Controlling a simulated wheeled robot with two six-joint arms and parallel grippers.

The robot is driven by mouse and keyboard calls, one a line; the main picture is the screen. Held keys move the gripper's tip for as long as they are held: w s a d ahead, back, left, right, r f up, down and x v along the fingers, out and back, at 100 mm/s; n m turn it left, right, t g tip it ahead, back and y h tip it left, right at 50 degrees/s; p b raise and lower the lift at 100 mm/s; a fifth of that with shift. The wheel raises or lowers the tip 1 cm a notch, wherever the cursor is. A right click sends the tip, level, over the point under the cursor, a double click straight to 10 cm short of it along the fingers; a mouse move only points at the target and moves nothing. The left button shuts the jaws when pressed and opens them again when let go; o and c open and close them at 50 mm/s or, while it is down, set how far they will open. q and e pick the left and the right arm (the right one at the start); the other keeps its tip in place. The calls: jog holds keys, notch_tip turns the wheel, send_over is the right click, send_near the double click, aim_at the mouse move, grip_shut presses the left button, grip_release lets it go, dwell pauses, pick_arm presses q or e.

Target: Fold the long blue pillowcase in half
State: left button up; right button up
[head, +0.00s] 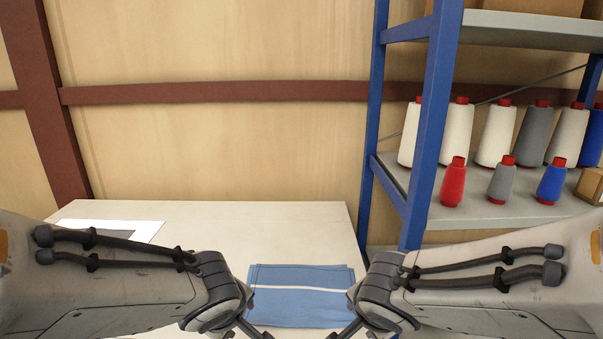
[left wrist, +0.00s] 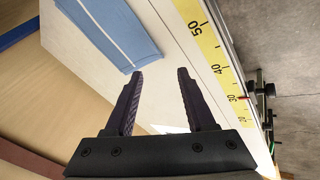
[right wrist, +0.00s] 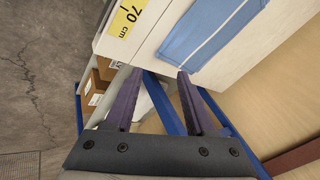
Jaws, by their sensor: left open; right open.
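The blue pillowcase (head: 300,307) lies flat on the white table, with a white stripe across it near its far edge. My right gripper (right wrist: 160,72) is open and empty, also clear of the cloth. In the head view, the arms come in on either side of the pillowcase and the fingertips are mostly cut off.
The white table (head: 290,230) has free room behind the pillowcase. A white sheet with a grey area (head: 145,228) lies at the back left. A yellow ruler strip (left wrist: 215,55) runs along the table edge. A blue-framed shelf (head: 430,110) with thread cones stands at the right.

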pick_arm(q)
jog(key=s+d+r+m+g+p, duration=0.2)
jog(key=s+d+m+g, duration=0.1)
jog(key=s+m, duration=0.5)
jog(key=s+d+r+m+g+h+p, duration=0.1)
jog(key=s+d+m+g+p, duration=0.2)
jog(key=s+m, duration=0.5)
jog(key=shift+s+d+r+m+p, duration=0.15)
jog(key=shift+r+m+p, duration=0.2)
jog(key=shift+m, duration=1.25)
pick_arm(e)
jog(key=s+a+r+n+g, duration=0.2)
jog(key=s+a+n+g, duration=0.1)
jog(key=s+n, duration=0.5)
jog(key=s+a+r+n+g+y, duration=0.1)
jog(key=s+a+n+g, duration=0.1)
jog(key=s+n, duration=0.6)
jog(key=shift+s+a+r+n+g, duration=0.15)
jog(key=shift+a+r+n+g, duration=0.4)
jog(key=shift+n, duration=1.05)
jog(key=shift+d+f, duration=0.1)
jog(key=shift+f, duration=0.05)
